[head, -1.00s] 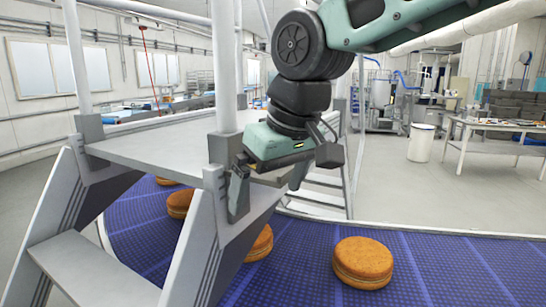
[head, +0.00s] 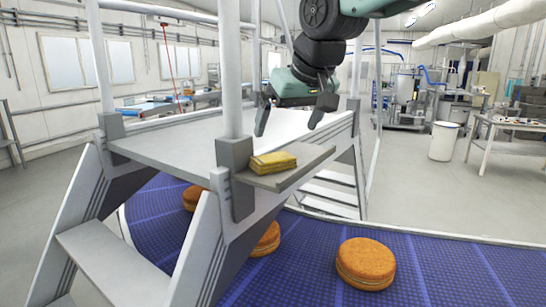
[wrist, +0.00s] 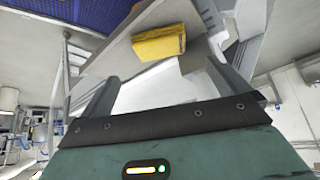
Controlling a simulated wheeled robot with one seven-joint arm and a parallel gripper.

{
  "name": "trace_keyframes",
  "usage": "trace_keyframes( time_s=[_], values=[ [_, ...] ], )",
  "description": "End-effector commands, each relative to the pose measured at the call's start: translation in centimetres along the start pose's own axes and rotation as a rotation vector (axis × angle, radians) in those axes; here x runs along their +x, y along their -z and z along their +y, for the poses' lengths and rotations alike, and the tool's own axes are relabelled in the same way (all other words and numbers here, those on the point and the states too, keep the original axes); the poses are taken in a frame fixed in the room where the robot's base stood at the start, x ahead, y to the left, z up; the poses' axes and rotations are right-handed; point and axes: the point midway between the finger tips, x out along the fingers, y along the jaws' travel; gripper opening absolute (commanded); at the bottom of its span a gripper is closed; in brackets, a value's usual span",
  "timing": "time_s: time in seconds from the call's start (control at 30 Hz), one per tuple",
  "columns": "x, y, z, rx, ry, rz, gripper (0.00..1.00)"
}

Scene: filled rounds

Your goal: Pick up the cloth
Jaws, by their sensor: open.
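The cloth (head: 273,163) is a yellow, folded, block-like piece. It lies on the near end of a grey ledge (head: 309,165) at the side of the metal step platform, close to an upright post. My gripper (head: 290,130) is open and empty, with its fingers pointing down. In the head view it hangs above and beyond the cloth, apart from it. In the wrist view the cloth (wrist: 159,44) shows whole beyond the fingertips, above the gap between the two fingers (wrist: 165,78).
The white post (head: 231,70) and its grey bracket (head: 235,178) stand just left of the cloth. The platform top (head: 170,143) is bare. Below, a blue conveyor (head: 300,250) carries several round filled cakes, one (head: 366,263) at the front.

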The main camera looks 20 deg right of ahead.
Motion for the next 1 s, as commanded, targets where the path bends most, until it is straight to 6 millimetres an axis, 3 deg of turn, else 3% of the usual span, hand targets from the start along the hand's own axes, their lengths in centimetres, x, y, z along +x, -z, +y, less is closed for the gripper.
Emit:
trace_keyframes(
  time_s=[0.2,0.47,0.8,1.0],
  values=[
    [3.8,0.0,0.0,-0.001,0.000,-0.005,1.00],
    [5.7,0.1,0.0,-0.001,0.000,-0.003,1.00],
    [10.0,0.1,-0.1,-0.001,0.001,-0.002,1.00],
    [10.4,0.1,-0.1,-0.001,0.000,0.000,1.00]
  ],
)
